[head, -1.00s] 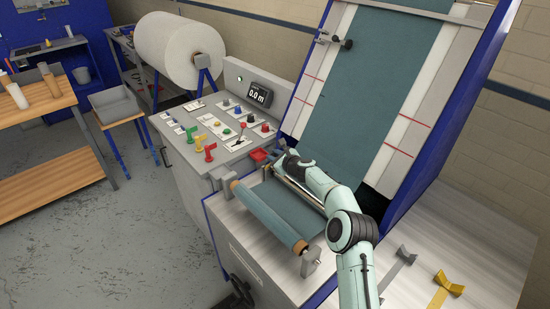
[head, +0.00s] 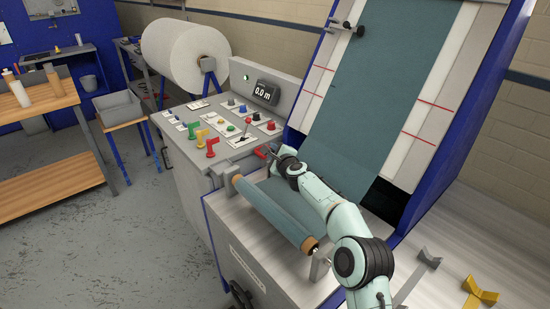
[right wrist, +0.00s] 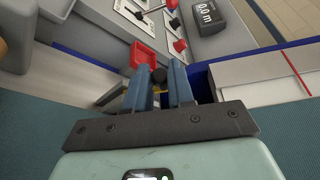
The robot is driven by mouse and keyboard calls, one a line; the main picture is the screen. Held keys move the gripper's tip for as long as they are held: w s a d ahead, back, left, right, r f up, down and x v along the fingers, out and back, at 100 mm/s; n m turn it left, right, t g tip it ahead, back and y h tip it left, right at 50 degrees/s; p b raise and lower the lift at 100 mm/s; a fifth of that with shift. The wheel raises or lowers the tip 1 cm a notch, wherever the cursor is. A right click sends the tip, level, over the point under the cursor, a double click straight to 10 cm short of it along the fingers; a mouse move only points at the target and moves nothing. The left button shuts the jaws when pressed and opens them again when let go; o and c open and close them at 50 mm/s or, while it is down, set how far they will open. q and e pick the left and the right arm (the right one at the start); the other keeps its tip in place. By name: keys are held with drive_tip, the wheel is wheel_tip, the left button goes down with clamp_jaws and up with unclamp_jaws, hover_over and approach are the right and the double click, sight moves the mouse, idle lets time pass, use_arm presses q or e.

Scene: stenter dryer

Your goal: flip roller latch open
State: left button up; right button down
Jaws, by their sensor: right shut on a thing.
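The teal fabric roller (head: 270,212) lies across the front of the machine, with brown ends in grey brackets. My right arm reaches over the teal cloth, and my right gripper (head: 268,156) is at the roller's far end, beside a red part (head: 262,151). The rest of the latch is mostly hidden by the gripper. My left gripper is not in view.
A control panel (head: 213,143) with coloured knobs, levers and a 0.0 m display (head: 266,92) stands just left of the gripper. The sloped cloth bed (head: 365,90) rises behind. Grey and yellow clips (head: 480,291) lie at the right.

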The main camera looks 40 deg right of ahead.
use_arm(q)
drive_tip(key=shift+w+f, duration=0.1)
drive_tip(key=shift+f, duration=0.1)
use_arm(e)
drive_tip(key=shift+a+r, duration=0.1)
drive_tip(key=c, duration=1)
unclamp_jaws()
drive_tip(key=shift+c, duration=0.2)
drive_tip(key=shift+s+b, duration=0.7)
drive_tip(key=shift+b, duration=0.25)
drive_tip(key=b+v, duration=0.2)
drive_tip(key=shift+s+a, duration=0.1)
drive_tip(key=shift+s, duration=0.15)
use_arm(q)
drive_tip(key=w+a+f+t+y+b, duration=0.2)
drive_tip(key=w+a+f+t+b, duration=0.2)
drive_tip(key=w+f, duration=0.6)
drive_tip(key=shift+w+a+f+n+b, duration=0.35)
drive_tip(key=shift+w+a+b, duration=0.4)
drive_tip(key=shift+b, duration=0.45)
use_arm(e)
approach(273, 152)
drive_tip(key=shift+r+v, duration=0.1)
drive_tip(key=shift+v, duration=1)
drive_tip(key=shift+r+v, duration=0.15)
drive_tip(key=shift+v, duration=0.9)
